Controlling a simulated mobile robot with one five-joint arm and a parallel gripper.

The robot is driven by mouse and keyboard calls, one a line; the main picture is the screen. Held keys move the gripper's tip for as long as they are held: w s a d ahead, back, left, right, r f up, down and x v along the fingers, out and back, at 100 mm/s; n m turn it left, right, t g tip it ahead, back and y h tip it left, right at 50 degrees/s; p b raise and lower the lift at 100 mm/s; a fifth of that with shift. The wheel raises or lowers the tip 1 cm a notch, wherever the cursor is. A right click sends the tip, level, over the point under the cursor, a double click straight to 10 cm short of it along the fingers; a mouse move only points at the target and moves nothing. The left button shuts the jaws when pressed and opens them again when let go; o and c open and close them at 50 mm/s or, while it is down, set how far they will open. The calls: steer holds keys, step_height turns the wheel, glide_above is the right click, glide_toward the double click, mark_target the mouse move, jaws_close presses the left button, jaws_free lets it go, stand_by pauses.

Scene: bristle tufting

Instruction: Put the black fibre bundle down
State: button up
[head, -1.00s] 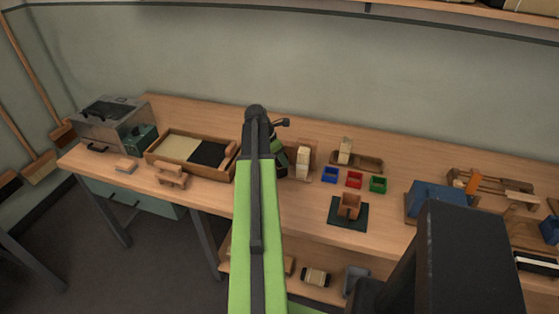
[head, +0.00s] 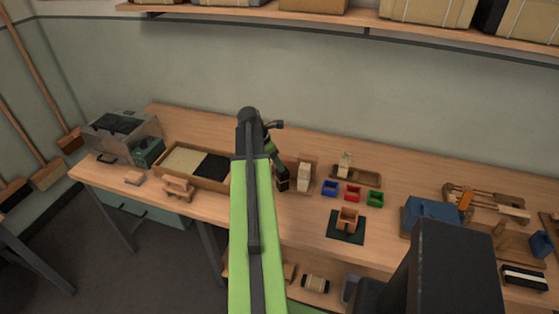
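My gripper (head: 282,182) hangs beyond my green arm, above the middle of the bench, just left of an upright wooden stand with a pale block (head: 303,178). A small dark piece shows at its tip. I cannot tell whether this is the black fibre bundle or the fingers, nor whether they are open. Black fibre (head: 213,166) fills the right part of a wooden tray (head: 191,186), with pale fibre (head: 184,159) to its left. My arm hides the tray's right end.
A blue device (head: 431,217) stands farther right. A shelf (head: 330,19) runs above the bench.

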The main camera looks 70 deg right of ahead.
steer(key=p+v, duration=0.1)
steer(key=v, duration=0.2)
steer(key=shift+a+r+p, duration=0.1)
steer(key=shift+r+p, duration=0.15)
steer(key=shift+p, duration=0.1)
steer(key=w+a+f+m+t, duration=0.15)
steer(key=w+a+m, duration=0.25)
steer(key=w+a, duration=2)
steer(key=w+a+m+y, duration=0.1)
steer(key=w+a+m, duration=0.1)
steer(key=a, duration=1.7)
steer(key=w+a+m+t+y, duration=0.1)
steer(key=w+a+m+y, duration=0.1)
steer(key=a, duration=1.7)
steer(key=shift+w+a+f+m, duration=0.2)
steer(key=shift+a+m, duration=0.1)
steer(key=shift+m, duration=0.5)
steer(key=shift+t, duration=0.25)
